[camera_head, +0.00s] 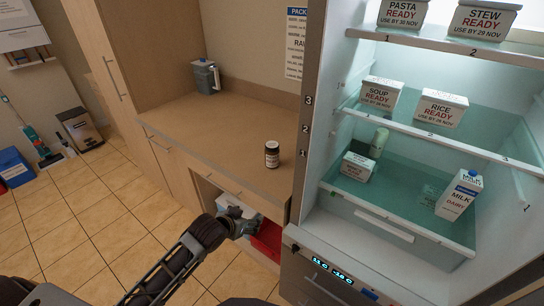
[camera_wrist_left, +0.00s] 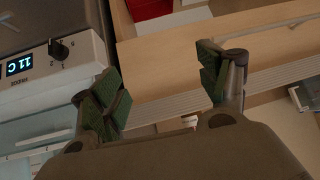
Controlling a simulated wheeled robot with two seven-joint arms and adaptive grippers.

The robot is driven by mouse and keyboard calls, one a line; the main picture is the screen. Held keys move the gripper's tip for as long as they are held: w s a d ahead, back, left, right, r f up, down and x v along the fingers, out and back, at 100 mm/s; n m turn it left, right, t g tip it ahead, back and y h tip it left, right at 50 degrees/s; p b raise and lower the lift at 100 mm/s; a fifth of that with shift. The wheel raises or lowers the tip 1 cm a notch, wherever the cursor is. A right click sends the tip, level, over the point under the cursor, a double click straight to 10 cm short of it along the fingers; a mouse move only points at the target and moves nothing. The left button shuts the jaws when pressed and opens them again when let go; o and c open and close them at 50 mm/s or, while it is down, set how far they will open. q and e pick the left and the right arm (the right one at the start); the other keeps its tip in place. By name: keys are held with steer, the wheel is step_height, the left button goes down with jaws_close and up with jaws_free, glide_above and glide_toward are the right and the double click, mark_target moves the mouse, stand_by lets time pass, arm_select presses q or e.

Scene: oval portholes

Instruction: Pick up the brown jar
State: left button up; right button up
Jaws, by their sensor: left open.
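My left gripper (camera_head: 244,226) is below and in front of the counter edge, apart from the jar. In the left wrist view my left gripper (camera_wrist_left: 163,78) shows its two green-padded fingers spread apart with nothing between them. My right gripper is not in view.
A grey jug (camera_head: 205,76) stands at the back left of the counter. An open fridge with labelled boxes and a milk carton (camera_head: 459,194) is on the right. Below the counter are a white box (camera_head: 232,206) and a red box (camera_head: 267,241). The counter around the jar is clear.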

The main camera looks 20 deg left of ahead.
arm_select(q)
steer(key=w+r+t+h, duration=0.2)
steer(key=w+r+t, duration=0.2)
steer(key=w+r, duration=0.5)
steer(key=m+t+h, duration=0.1)
steer(key=t+h, duration=0.1)
glide_toward(273, 144)
steer(key=v, duration=0.4)
steer(key=shift+w+a+r, duration=0.1)
steer(key=shift+a+r, duration=0.1)
steer(key=shift+r, duration=0.1)
steer(key=shift+w, duration=0.1)
steer(key=x, duration=0.8)
steer(key=shift+w+d+f+p, duration=0.1)
steer(key=shift+d+f+p, duration=0.05)
steer(key=shift+f+p, duration=0.15)
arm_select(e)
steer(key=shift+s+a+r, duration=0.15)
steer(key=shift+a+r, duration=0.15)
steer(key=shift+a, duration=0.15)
